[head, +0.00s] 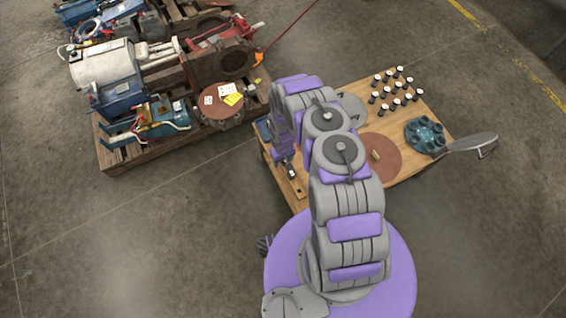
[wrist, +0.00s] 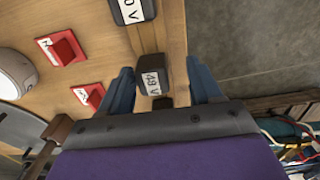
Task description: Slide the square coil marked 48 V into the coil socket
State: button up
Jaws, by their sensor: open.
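A dark square coil (wrist: 152,72) with a white label stands on the wooden table; the label seems to read 48 V, though its digits are blurred. In the head view my arm hides most of this end of the table, and I cannot make out the coil socket in either view.
Two red blocks (wrist: 62,47) with white labels are left of the fingers. On the table (head: 408,95) are several dark white-topped cylinders (head: 398,86), a teal round holder (head: 425,135) and a brown disc (head: 392,165). A loaded pallet (head: 120,158) stands at left.

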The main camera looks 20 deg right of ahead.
jog(key=shift+d, duration=0.65)
jog(key=c, duration=0.3)
jog(key=shift+a, duration=0.4)
jog(key=c, duration=0.8)
jog(key=shift+d, duration=0.1)
jog(key=shift+d+r, duration=0.1)
jog(key=shift+d, duration=0.05)
